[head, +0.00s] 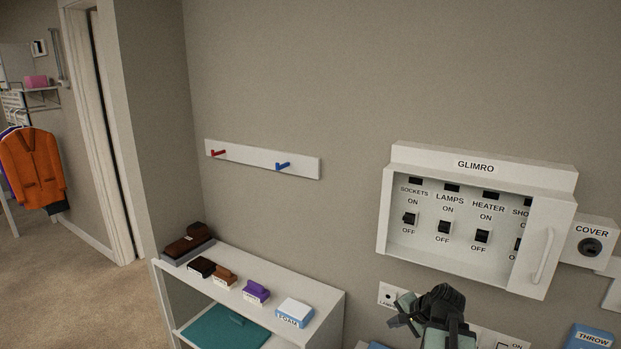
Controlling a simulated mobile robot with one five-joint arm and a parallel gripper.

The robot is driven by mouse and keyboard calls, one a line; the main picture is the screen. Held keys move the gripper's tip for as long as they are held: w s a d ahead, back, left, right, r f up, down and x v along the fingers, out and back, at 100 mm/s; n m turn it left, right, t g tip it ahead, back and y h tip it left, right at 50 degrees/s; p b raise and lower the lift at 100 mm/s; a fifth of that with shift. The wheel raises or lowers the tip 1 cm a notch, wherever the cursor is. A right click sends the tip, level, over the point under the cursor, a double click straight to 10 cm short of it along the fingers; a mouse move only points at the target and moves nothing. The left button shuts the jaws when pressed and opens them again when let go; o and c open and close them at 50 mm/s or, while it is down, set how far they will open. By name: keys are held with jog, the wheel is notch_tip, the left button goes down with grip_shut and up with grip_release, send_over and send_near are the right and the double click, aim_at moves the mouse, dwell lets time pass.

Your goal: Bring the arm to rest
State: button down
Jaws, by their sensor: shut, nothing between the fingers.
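My gripper (418,306) shows at the bottom of the head view, right of centre. It is dark, shut and empty, and stands in front of the wall below the white GLIMRO switch box (480,166). It partly hides a small wall plate (388,296) and what lies behind it. My arm below the gripper runs out of the bottom of the picture.
A white shelf unit (325,308) holds brushes and small boxes left of my gripper. A COVER unit (591,245) and a blue THROW box (590,338) are at right. A hook rail (262,158) hangs above the shelf.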

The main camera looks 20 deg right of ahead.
jog(key=w+a+f+n+g+y+p, duration=0.1)
jog(key=w+a+n+g, duration=0.2)
jog(key=a, duration=1.1)
jog(key=w+a+n+g+y, duration=0.1)
jog(key=w+a+n, duration=0.35)
jog(key=a, duration=1.05)
jog(key=s+a+f+n+g+h, duration=0.15)
jog(key=s+a+n, duration=0.3)
jog(key=a, duration=0.55)
jog(key=s+d+n, duration=0.1)
jog(key=d+n+g+h, duration=0.1)
jog(key=d, duration=0.1)
jog(key=s+d+n+g, duration=0.1)
jog(key=shift+s+d+f+h+p, duration=0.1)
jog(key=shift+s+d+h+p, duration=0.15)
jog(key=shift+s+h+p, duration=0.1)
jog(key=shift+w, duration=0.1)
